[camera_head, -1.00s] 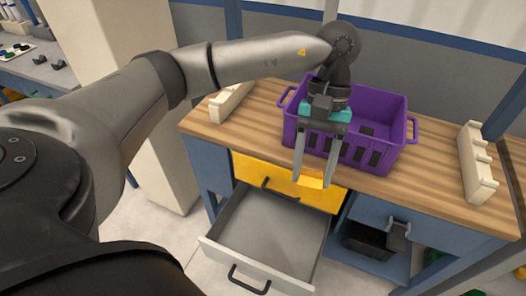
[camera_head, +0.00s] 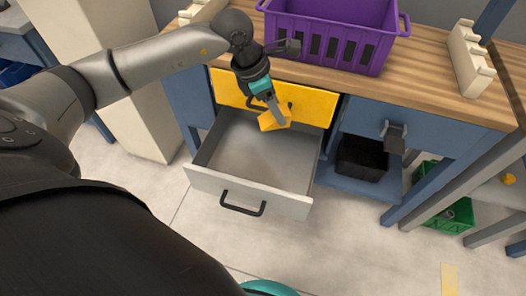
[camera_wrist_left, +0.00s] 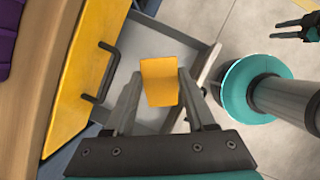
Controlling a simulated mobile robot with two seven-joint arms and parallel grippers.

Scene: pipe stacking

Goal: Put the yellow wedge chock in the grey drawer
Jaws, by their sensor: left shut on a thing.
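The yellow wedge chock (camera_head: 270,121) is held between the fingers of my left gripper (camera_wrist_left: 160,84). It also shows in the left wrist view (camera_wrist_left: 159,72). In the head view my left gripper (camera_head: 274,113) points down over the rear right part of the open grey drawer (camera_head: 284,206). The drawer is pulled out below a yellow drawer front, and its visible floor is empty. I cannot tell the exact height of the chock above that floor. A dark gripper-like part, apparently my right gripper (camera_wrist_left: 296,31), shows at the upper right edge of the left wrist view.
The yellow drawer (camera_head: 310,104) above is closed, with a handle at its front. A purple crate (camera_head: 325,40) stands on the wooden bench top. A black bin (camera_head: 360,158) sits on the shelf to the right, and a green crate (camera_head: 448,213) is further right.

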